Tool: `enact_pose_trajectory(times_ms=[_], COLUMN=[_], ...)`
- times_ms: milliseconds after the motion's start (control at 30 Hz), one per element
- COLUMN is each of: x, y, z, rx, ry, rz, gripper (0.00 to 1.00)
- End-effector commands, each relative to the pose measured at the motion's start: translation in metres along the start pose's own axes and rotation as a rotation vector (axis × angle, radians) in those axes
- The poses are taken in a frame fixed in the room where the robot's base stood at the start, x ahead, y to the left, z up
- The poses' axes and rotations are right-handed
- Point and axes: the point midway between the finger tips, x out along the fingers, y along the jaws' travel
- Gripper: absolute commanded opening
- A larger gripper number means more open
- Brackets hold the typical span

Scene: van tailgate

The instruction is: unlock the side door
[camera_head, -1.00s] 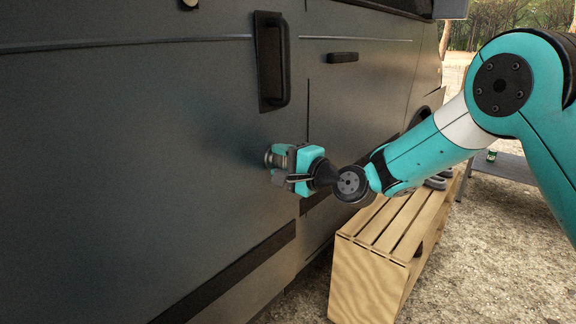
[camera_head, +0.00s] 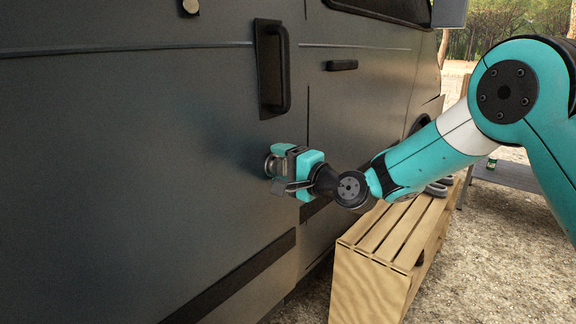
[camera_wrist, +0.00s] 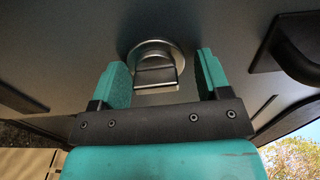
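The side door (camera_head: 130,150) is a dark grey van panel with a black handle (camera_head: 272,68) above my gripper. A round silver lock (camera_head: 270,165) sits low on the panel. In the wrist view, the lock (camera_wrist: 153,64) shows a raised bar across its round base. The bar looks roughly level in that view. My gripper (camera_head: 281,169) is open right in front of the lock. In the wrist view, one teal finger is on each side of the bar, with a visible gap on both sides. I cannot tell how deep the fingertips reach.
A slatted wooden bench (camera_head: 385,245) stands below my arm, close to the van. A second, small black handle (camera_head: 341,65) is on the panel to the right. Gravel ground (camera_head: 480,250) is open on the right.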

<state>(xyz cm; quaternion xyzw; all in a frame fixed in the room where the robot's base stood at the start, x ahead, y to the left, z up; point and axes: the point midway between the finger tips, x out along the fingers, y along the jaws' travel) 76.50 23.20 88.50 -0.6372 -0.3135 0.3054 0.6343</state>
Motion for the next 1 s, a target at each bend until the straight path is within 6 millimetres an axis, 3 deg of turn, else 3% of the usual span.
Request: enact_pose_trajectory(times_ms=[233, 367, 800, 1000], x=[-0.005, -0.023, -0.133, -0.165], y=[0.003, 0.004, 0.003, 0.001], z=[0.0, -0.001, -0.001, -0.001], rx=[0.003, 0.005, 0.004, 0.003], ry=[0.0, 0.001, 0.005, 0.003], rz=[0.006, 0.007, 0.003, 0.002], gripper=[0.7, 0.7, 0.7, 0.7])
